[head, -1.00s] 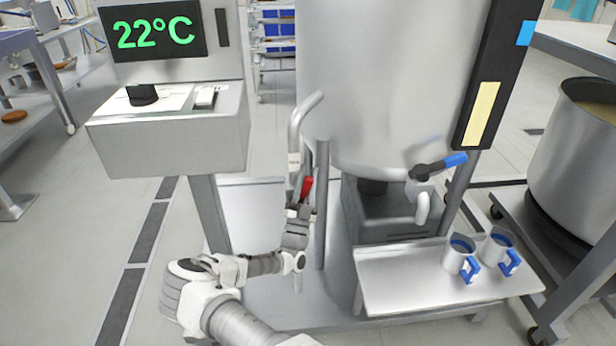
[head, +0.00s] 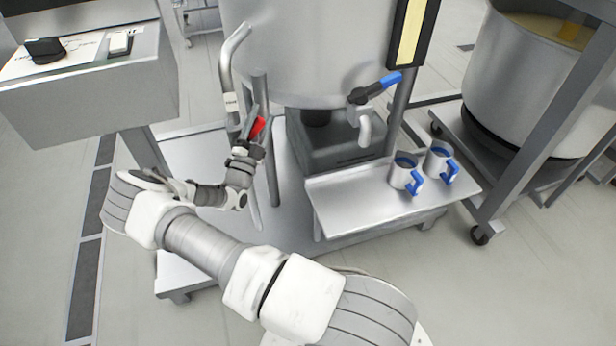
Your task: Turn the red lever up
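The red lever (head: 258,127) is at the lower part of the bent grey pipe (head: 228,65), left of the large steel tank. Only a short red piece shows; it slants up and to the right, and the rest is hidden by my gripper. My gripper (head: 251,120) is at the lever, with a dark finger over or beside the red part. The fingers are small and overlap the lever, so I cannot tell whether they are closed on it.
The steel tank (head: 310,50) stands behind, with a blue-handled tap (head: 375,88) at its front. Two mugs with blue handles (head: 405,172) (head: 439,160) stand on a metal shelf (head: 345,205) to the right. A grey console (head: 90,95) is at left.

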